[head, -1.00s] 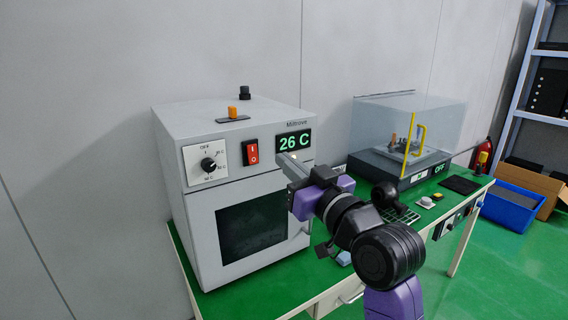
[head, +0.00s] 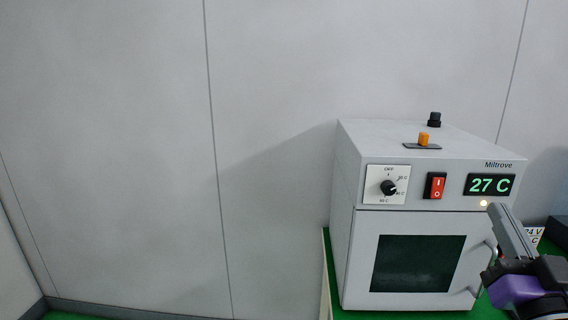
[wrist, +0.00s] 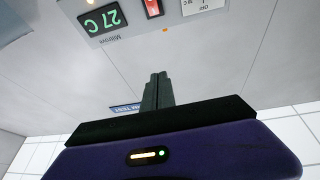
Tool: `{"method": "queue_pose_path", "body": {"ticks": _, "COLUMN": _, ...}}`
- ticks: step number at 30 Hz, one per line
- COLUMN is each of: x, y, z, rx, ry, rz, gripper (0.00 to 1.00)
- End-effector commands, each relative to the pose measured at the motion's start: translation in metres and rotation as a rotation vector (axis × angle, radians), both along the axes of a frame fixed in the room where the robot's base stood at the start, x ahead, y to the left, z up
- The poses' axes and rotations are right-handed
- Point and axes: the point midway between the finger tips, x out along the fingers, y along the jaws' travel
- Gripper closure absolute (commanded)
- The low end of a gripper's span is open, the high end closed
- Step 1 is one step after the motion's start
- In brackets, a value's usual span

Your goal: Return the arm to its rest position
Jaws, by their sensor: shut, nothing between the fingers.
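My gripper (head: 495,208) is at the right edge of the head view, in front of the right side of the oven, with its grey fingers pointing up and to the left. Its fingers are together and empty in the wrist view (wrist: 158,80). The rest of my arm is mostly cut off by the right and bottom edges of the head view. The gripper holds nothing. I cannot tell the exact gap between it and the oven's door handle.
The grey Miltrove oven (head: 345,200) stands on a green-topped table (head: 330,285), its door shut. Its display (head: 490,185) reads 27 C. A red switch (head: 435,186) and a dial (head: 389,188) sit beside it. The left holds only bare wall (head: 110,130).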

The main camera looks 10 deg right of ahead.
Motion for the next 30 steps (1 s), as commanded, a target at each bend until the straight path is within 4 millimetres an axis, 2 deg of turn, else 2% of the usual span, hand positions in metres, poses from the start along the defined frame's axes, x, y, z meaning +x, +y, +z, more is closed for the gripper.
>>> {"method": "queue_pose_path", "body": {"ticks": 1, "x": -0.004, "y": 0.007, "z": -0.015, "rx": 0.006, "ry": 0.008, "rz": 0.004, "gripper": 1.0}}
{"method": "queue_pose_path", "body": {"ticks": 8, "x": -0.034, "y": 0.048, "z": -0.081, "rx": 0.016, "ry": 0.047, "rz": 0.032, "gripper": 1.0}}
{"method": "queue_pose_path", "body": {"ticks": 14, "x": -0.072, "y": 0.089, "z": -0.136, "rx": 0.022, "ry": 0.115, "rz": 0.08, "gripper": 1.0}}
{"method": "queue_pose_path", "body": {"ticks": 23, "x": -0.146, "y": 0.149, "z": -0.207, "rx": 0.033, "ry": 0.272, "rz": 0.181, "gripper": 1.0}}
{"method": "queue_pose_path", "body": {"ticks": 30, "x": -0.218, "y": 0.188, "z": -0.255, "rx": 0.047, "ry": 0.455, "rz": 0.274, "gripper": 1.0}}
